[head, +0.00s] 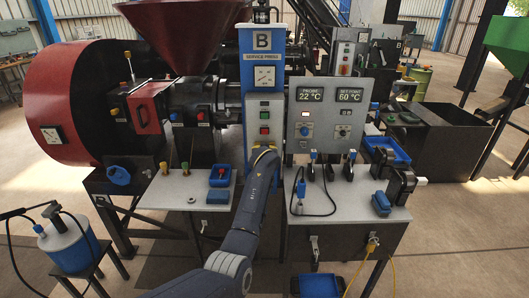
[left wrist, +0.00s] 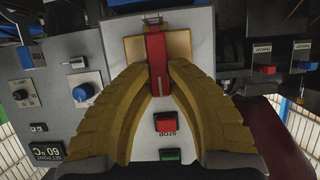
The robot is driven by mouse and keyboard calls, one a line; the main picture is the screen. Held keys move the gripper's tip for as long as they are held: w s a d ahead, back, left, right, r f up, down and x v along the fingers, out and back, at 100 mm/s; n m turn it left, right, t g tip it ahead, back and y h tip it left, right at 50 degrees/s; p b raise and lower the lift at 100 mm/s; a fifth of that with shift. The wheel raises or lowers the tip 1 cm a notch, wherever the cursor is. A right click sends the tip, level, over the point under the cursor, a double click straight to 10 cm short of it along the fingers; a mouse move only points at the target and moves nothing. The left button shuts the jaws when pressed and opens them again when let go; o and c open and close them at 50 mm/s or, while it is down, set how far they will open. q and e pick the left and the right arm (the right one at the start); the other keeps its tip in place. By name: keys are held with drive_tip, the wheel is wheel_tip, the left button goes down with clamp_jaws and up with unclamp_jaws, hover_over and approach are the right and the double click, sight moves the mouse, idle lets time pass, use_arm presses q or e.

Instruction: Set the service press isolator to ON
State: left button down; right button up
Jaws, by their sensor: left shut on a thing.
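The service press isolator has a red handle (left wrist: 157,60) on a yellow plate (left wrist: 178,45), seen in the left wrist view, which looks upside down. My left gripper (left wrist: 160,74) has its two yellow ribbed fingers closed on the handle from both sides. In the head view my left gripper (head: 264,150) is against the lower front of the blue service press column (head: 262,75) and hides the isolator. The handle lies along the column's length; its ON and OFF marks are not readable. My right gripper is not in view.
A red STOP button (left wrist: 165,122) and a green button (left wrist: 170,154) sit beside the fingers. A grey control panel (head: 328,113) with displays and knobs stands just right.

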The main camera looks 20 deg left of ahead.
use_arm(q)
drive_tip(key=c, duration=1.3)
unclamp_jaws()
drive_tip(key=shift+v, duration=3.75)
